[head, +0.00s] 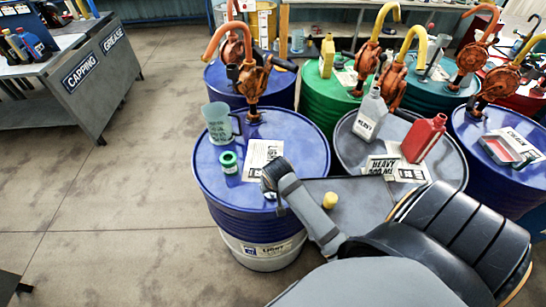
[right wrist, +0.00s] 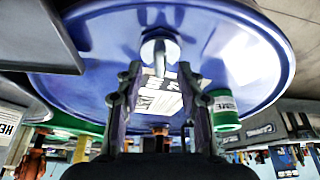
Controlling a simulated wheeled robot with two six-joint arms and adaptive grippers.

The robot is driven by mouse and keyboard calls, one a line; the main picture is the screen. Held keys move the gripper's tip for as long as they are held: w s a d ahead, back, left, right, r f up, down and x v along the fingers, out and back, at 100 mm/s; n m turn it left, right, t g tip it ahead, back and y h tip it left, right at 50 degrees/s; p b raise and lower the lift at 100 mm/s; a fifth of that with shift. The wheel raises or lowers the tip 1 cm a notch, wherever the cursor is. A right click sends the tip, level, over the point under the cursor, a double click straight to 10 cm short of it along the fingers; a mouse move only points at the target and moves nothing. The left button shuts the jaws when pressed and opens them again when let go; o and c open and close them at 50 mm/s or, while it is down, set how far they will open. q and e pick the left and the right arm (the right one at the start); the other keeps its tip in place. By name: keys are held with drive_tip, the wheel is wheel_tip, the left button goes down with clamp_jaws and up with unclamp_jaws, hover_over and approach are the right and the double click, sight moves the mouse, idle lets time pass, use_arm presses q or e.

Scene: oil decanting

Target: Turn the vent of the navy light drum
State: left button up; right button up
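The navy light drum (head: 205,170) stands in the middle of the head view, with a dark blue lid and a white lower band. My right gripper (head: 275,190) is over the near right part of its lid. In the right wrist view, the silver vent (right wrist: 160,48) stands on the blue lid (right wrist: 95,45), just beyond my right gripper's fingertips (right wrist: 160,70). In the head view the vent is hidden by my right gripper. My left gripper is not in view.
The lid carries a clear jug (head: 218,124), a green-lidded jar (head: 229,162), a paper label (head: 262,160) and an orange pump (head: 252,82). A grey drum (head: 352,152) with bottles stands close on the right.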

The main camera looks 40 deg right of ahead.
drive_tip(key=v, duration=1)
drive_tip(key=shift+f, duration=0.15)
